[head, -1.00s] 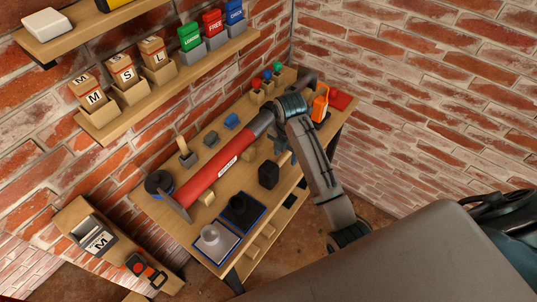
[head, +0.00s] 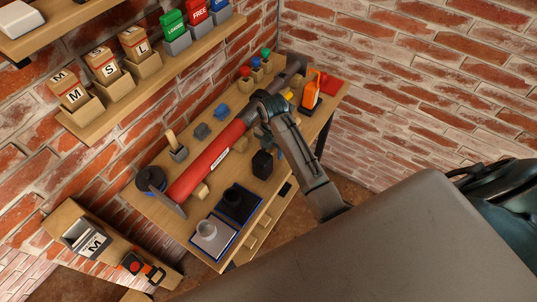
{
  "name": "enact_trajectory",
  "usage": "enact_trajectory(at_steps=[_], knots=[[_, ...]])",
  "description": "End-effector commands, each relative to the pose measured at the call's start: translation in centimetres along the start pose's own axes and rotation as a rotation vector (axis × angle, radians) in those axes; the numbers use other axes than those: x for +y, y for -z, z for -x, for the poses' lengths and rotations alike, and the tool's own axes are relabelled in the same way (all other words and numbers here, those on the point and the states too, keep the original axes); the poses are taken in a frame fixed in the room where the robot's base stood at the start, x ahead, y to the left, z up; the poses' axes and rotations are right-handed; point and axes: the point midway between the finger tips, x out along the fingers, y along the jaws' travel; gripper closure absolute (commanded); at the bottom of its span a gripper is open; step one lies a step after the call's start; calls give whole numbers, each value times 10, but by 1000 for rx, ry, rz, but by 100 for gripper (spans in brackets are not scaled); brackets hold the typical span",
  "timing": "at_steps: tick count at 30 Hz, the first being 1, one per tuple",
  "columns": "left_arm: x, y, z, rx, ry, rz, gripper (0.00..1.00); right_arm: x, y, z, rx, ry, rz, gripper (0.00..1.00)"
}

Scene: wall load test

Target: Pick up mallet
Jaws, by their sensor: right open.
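An upright pale wooden handle (head: 171,139) rises from a small dark grey block (head: 179,154) at the back left of the wooden bench. It looks like the mallet; I cannot tell whether the block is its head or a holder. My right gripper (head: 272,143) is over the bench's right half, well to the right of that handle and apart from it. It is open and appears empty, partly hidden by my own wrist. A red tube lies between the gripper and the handle. My left gripper is not in view.
The long red tube (head: 208,162) with grey ends lies along the bench. A black block (head: 262,165) stands near my gripper. A dark tray (head: 240,205) and a light tray (head: 213,239) are at the front. An orange tool (head: 311,92) stands at the right.

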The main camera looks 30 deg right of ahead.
Motion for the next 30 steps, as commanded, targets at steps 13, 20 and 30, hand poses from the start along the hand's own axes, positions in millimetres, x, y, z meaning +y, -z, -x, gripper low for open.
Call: enact_trajectory(at_steps=[13, 20, 30], knots=[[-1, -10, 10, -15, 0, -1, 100, 1, 0, -24, 0, -1, 0, 53], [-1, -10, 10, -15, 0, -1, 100, 1, 0, -23, 1, -1, 0, 98], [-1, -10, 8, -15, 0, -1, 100, 1, 0, -20, -1, -3, 0, 100]])
